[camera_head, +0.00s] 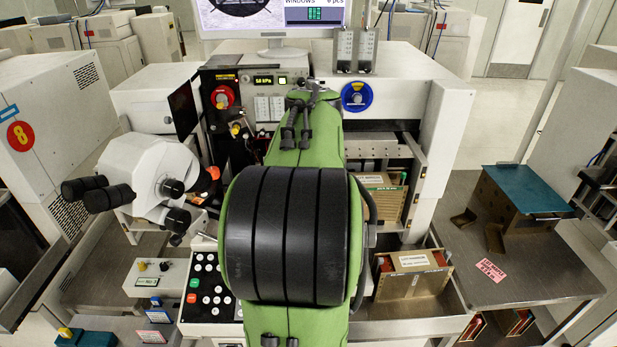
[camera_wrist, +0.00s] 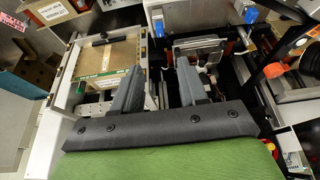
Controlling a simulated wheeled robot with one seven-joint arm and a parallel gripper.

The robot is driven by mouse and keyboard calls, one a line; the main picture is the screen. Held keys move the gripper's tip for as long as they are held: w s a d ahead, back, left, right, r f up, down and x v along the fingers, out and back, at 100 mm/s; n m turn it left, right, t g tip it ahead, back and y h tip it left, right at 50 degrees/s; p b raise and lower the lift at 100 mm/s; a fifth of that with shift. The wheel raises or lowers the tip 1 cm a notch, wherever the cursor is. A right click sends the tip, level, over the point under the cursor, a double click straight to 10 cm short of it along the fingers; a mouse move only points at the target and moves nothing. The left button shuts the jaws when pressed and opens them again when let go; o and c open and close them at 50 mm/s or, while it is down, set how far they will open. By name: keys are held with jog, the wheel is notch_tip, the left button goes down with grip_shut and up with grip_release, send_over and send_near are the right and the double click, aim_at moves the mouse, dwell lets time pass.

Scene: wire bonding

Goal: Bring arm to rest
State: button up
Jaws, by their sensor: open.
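My green arm reaches away from me over the middle of the wire bonding machine (camera_head: 455,105) in the head view. My gripper shows in the wrist view (camera_wrist: 158,88) as two grey fingers standing well apart on a dark bar. Nothing is between the fingers. Below and beyond them lie the machine's inner parts. In the head view the arm hides the fingertips and much of the machine's centre.
A white microscope (camera_head: 150,170) stands close left of my arm. A monitor (camera_head: 270,18) is behind the machine. A brown box with a blue top (camera_head: 520,190) stands on the grey side table (camera_head: 540,265) at right. A brown magazine (camera_head: 413,275) sits in the tray at lower right.

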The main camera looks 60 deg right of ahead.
dwell(0.6)
jog(key=w+a+n+t+y, duration=0.1)
jog(key=w+a+n, duration=0.25)
jog(key=a, duration=0.85)
jog(key=w+a+n+t+y, duration=0.1)
jog(key=w+a+n+t, duration=0.2)
jog(key=a, duration=0.9)
jog(key=s+a+f+n+y, duration=0.1)
jog(key=s+a+f+n, duration=0.1)
jog(key=a, duration=0.3)
jog(key=s+a+f+n+y, duration=0.1)
jog(key=s+a+f+n, duration=0.1)
jog(key=s+a+n, duration=0.2)
jog(key=a, duration=0.2)
jog(key=shift+s+a+g, duration=0.2)
jog(key=shift+a+g, duration=0.1)
jog(key=shift+f, duration=0.1)
